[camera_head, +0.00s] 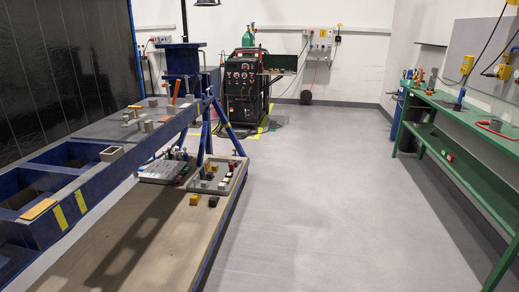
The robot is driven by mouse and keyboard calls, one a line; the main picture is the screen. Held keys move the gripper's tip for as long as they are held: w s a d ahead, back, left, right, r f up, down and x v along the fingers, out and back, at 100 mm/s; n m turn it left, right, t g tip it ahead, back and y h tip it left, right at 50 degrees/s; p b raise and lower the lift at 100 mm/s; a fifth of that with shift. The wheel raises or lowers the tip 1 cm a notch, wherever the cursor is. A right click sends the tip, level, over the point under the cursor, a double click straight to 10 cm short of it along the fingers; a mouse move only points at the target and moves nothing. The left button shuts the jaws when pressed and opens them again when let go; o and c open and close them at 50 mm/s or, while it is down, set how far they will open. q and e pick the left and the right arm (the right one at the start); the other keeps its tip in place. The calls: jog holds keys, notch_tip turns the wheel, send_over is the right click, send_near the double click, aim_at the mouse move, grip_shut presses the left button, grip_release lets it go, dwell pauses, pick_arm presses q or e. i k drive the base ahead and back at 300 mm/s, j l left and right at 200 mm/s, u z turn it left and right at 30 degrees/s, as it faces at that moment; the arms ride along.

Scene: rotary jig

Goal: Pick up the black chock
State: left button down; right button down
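A small black block, which looks like the black chock (213,201), lies on the wooden tabletop (150,235) near its right edge. A yellow block (194,199) lies just left of it, apart from it. Both are small in the picture, so their exact shape is hard to tell. Neither of my grippers is in view.
Behind the blocks are a tray of small parts (232,180) and a grey fixture plate (150,178). A blue steel frame (90,165) runs along the left. A black welding machine (240,92) stands at the back, a green workbench (470,120) at right. The middle floor is clear.

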aim_at(213, 200)
jog(key=i+l+u, duration=0.45)
jog(key=i, duration=0.2)
jog(key=i+l+u, duration=0.4)
jog(key=i+l, duration=0.2)
jog(key=i+l+u, duration=0.15)
jog(key=i, duration=0.4)
jog(key=i+l+u, duration=0.2)
jog(key=i+l, duration=0.25)
jog(key=i, duration=0.1)
